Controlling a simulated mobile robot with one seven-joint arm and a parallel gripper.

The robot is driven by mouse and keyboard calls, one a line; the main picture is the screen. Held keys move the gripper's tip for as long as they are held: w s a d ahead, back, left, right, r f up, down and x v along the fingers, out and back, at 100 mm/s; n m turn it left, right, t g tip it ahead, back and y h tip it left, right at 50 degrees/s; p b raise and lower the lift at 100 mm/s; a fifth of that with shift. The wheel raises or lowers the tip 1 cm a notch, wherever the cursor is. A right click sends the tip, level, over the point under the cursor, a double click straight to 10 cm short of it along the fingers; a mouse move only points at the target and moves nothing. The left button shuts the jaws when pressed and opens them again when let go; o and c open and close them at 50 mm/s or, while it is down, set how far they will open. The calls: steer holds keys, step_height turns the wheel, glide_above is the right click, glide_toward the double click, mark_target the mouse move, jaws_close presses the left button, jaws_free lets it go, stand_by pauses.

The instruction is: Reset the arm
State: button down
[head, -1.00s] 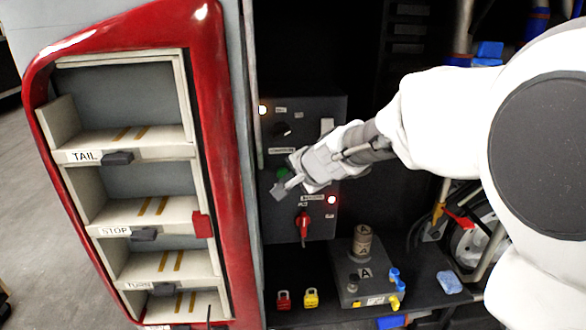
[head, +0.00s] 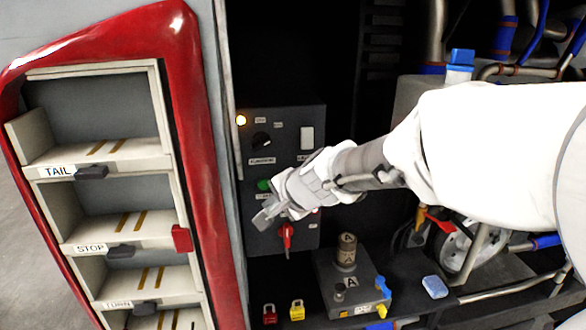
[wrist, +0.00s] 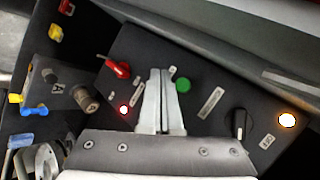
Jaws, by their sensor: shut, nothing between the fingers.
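My gripper (head: 266,217) is in front of the dark control panel (head: 285,122), at the end of my white arm reaching in from the right. In the wrist view my gripper (wrist: 163,72) shows its two fingers together, with nothing between them. The fingertips lie in the picture between the red rotary handle (wrist: 118,69) and the green button (wrist: 183,85). I cannot tell whether they touch the panel. In the head view the green button (head: 264,185) is just above my gripper and the red handle (head: 286,236) is below it.
The panel also has a black knob (head: 261,139), a white switch (head: 307,138) and a lit amber lamp (head: 241,120). Red (head: 270,314) and yellow (head: 297,310) padlocks and a grey block (head: 335,284) sit below. A red-framed shelf unit (head: 200,150) stands at left.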

steer(key=s+d+n+g+h, duration=0.2)
steer(key=s+d+n+h, duration=0.4)
steer(key=s+d, duration=1.7)
steer(key=shift+s+r+n, duration=0.4)
steer(key=shift+s+n, duration=0.1)
steer(key=shift+n, duration=0.5)
